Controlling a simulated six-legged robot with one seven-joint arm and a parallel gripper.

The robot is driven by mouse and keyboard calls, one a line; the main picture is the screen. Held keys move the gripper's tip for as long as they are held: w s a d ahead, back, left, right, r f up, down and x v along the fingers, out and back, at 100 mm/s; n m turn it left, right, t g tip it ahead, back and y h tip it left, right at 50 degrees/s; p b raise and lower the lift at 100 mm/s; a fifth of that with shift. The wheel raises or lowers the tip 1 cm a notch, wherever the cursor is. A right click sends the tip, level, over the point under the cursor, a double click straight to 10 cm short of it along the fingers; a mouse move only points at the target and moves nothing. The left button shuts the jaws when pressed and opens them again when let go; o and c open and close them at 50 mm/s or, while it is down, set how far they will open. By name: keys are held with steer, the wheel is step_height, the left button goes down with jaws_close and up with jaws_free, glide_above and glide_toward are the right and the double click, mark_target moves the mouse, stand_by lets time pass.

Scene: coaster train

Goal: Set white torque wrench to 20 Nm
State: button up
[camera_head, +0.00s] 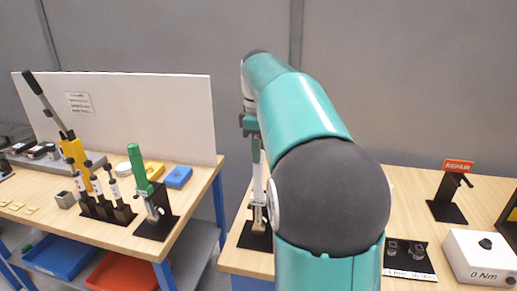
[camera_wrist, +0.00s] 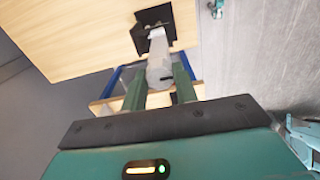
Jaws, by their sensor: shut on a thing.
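My gripper (camera_head: 257,146) is at the end of my teal arm, over the near-left part of the right table. In the wrist view my gripper (camera_wrist: 160,85) has its two green fingers on either side of a pale grey-white tool, which I take to be the white torque wrench (camera_wrist: 158,68). The gripper is shut on it. In the head view the wrench (camera_head: 258,185) hangs upright below the gripper, its lower end at a black stand (camera_head: 256,238). The stand also shows in the wrist view (camera_wrist: 144,38). I cannot read any setting on the wrench.
A white box (camera_head: 470,252) with a black knob reads "0 Nm" on the right table. The left table holds a green-handled tool (camera_head: 138,170) and several upright tools. A gap separates the tables.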

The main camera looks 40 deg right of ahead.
stand_by(0.5)
steer(key=o, duration=1)
steer(key=shift+r, duration=6.95)
steer(key=shift+a, duration=0.1)
steer(key=s+a+f+m+t, duration=0.2)
steer(key=s+a+f, duration=0.4)
steer(key=a+f, duration=0.1)
steer(key=s+a+f+m+t, duration=0.1)
steer(key=s+a+f+m, duration=0.2)
steer(key=s+a+f, duration=0.3)
steer(key=s+a+f+m+t, duration=0.2)
steer(key=s+a+f, duration=0.4)
steer(key=a+f, duration=0.3)
steer(key=shift+s+a+f+m+t, duration=0.2)
steer(key=shift+f+m, duration=0.1)
steer(key=shift+f, duration=0.25)
steer(key=shift+s+a+f+m+t, duration=0.15)
steer(key=shift+f+m, duration=0.15)
steer(key=shift+f, duration=0.25)
